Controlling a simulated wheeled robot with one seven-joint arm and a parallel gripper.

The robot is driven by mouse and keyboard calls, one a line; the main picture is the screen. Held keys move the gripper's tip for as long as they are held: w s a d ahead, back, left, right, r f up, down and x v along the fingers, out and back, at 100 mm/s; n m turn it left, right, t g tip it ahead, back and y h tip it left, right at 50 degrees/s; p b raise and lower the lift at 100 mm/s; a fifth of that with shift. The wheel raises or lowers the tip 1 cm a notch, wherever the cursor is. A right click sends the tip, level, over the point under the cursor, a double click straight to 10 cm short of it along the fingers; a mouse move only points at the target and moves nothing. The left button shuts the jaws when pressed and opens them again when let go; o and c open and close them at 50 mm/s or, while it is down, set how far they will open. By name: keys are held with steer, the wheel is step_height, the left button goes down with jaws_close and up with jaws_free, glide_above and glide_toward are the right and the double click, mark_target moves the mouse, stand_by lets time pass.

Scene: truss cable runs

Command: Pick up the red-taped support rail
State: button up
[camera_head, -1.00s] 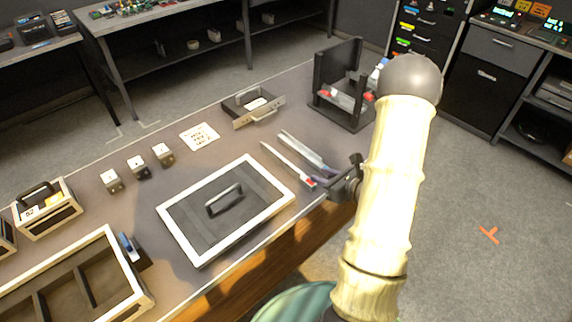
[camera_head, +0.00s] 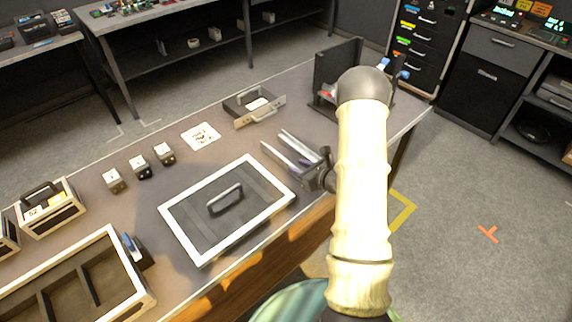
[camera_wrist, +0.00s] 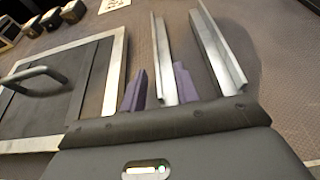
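Two metal rails lie side by side on the table. The left rail (camera_head: 282,157) runs up to my gripper (camera_head: 312,170), and the right rail (camera_head: 299,145) lies just beside it. In the wrist view, the left rail (camera_wrist: 162,50) passes between the two purple fingers of my gripper (camera_wrist: 160,72). A small gap shows on its left side, so the fingers look open around it. The right rail (camera_wrist: 217,50) is outside the fingers.
A framed panel with a handle (camera_head: 180,215) lies close to the left of the rails. A metal drawer-like box (camera_head: 240,122) and a black bracket stand (camera_head: 325,75) are behind. A divided tray (camera_head: 140,285) is at the front left.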

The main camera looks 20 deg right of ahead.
mark_target(287, 162)
steer(key=x, duration=0.2)
steer(key=p+x, duration=0.1)
steer(key=x, duration=0.1)
steer(key=shift+w+a+r, duration=0.15)
steer(key=shift+w+a, duration=0.05)
steer(key=shift+a, duration=0.2)
steer(key=shift+w, duration=0.3)
jaws_close()
